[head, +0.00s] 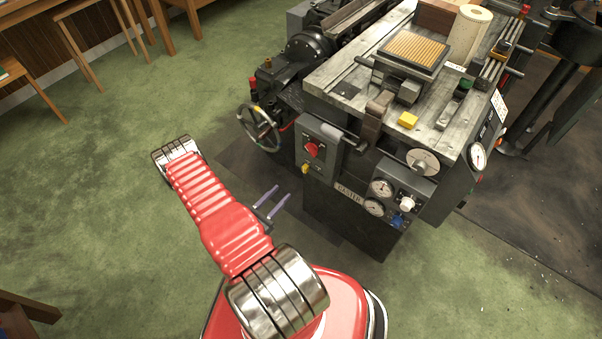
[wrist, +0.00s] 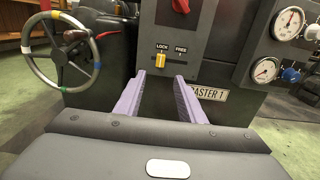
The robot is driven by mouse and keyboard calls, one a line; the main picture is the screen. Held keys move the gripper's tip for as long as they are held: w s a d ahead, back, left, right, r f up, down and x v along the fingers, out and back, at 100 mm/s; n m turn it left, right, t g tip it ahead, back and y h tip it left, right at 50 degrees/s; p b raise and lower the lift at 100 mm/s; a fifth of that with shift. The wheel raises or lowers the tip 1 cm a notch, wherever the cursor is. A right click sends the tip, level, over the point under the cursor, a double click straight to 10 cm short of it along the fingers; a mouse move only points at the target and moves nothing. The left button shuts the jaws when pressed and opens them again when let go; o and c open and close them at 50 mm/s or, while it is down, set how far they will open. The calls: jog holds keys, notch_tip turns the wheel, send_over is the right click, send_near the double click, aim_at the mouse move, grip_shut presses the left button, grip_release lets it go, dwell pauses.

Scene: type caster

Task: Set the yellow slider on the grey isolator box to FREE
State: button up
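The grey isolator box (head: 318,152) is on the front left of the caster, with a red knob (head: 312,149) on its face. The yellow slider (wrist: 160,58) sits low on the box in the wrist view, beneath the LOCK label and left of the FREE label. It also shows at the box's lower left corner in the head view (head: 306,168). My gripper (wrist: 168,82) is open and empty, with its two purple fingers pointing at the box. The slider appears between the finger lines, nearer the left finger. The fingers are apart from the box in the head view.
A handwheel (wrist: 64,52) with coloured grips stands left of the box. Gauges (head: 381,188) and a blue knob (head: 398,219) are on a panel to its right. The CASTER 1 plate (wrist: 208,93) is below right. Green floor (head: 120,240) is clear around me.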

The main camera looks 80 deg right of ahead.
aim_at(303, 170)
jog(key=shift+x, duration=6.9)
grip_shut()
